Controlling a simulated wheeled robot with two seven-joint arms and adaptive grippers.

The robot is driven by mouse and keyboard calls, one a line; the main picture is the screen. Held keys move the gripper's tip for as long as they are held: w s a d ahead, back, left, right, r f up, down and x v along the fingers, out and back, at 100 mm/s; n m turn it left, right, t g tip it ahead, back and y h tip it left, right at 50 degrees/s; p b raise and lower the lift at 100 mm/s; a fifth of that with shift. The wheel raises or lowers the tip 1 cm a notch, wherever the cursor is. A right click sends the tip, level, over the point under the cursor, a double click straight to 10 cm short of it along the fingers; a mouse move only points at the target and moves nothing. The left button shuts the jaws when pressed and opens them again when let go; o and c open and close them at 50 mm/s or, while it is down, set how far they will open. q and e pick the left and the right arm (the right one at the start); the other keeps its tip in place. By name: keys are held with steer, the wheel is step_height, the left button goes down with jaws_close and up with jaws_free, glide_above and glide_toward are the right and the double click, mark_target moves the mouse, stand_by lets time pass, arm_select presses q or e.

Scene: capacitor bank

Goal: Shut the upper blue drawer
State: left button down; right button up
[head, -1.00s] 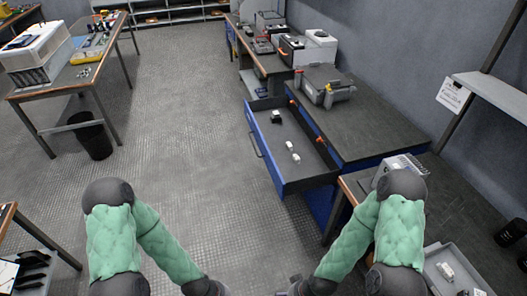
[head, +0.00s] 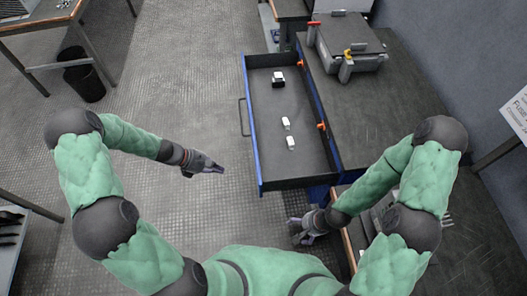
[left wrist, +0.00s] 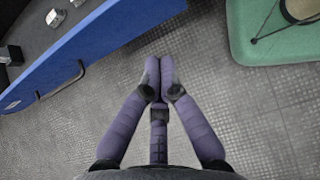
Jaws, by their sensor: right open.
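The upper blue drawer (head: 254,140) stands pulled out to the left of its workbench in the head view. Its handle (head: 243,117) is on the blue front. The blue front (left wrist: 100,45) and handle (left wrist: 62,82) also show in the left wrist view. My left gripper (head: 221,169) is left of the drawer's near end, apart from it. Its fingers (left wrist: 159,72) are together and empty in the left wrist view. My right gripper (head: 292,230) is open beside the drawer's near end, close to the bench edge.
Inside the drawer lie a black-and-white part (head: 278,79) and two small white parts (head: 286,123). A grey case (head: 346,45) sits on the workbench top (head: 385,110). A black bin (head: 83,78) stands far left. The floor left of the drawer is clear.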

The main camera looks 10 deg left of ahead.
arm_select(q)
steer(key=w+d+f+b, duration=0.4)
steer(key=d+f+b, duration=0.1)
steer(key=d, duration=0.5)
steer(key=shift+w+d+f, duration=0.15)
steer(key=shift+d+f, duration=0.2)
steer(key=shift+f, duration=0.4)
arm_select(e)
steer(key=f, duration=0.5)
steer(key=shift+w+d, duration=0.2)
steer(key=shift+w, duration=0.2)
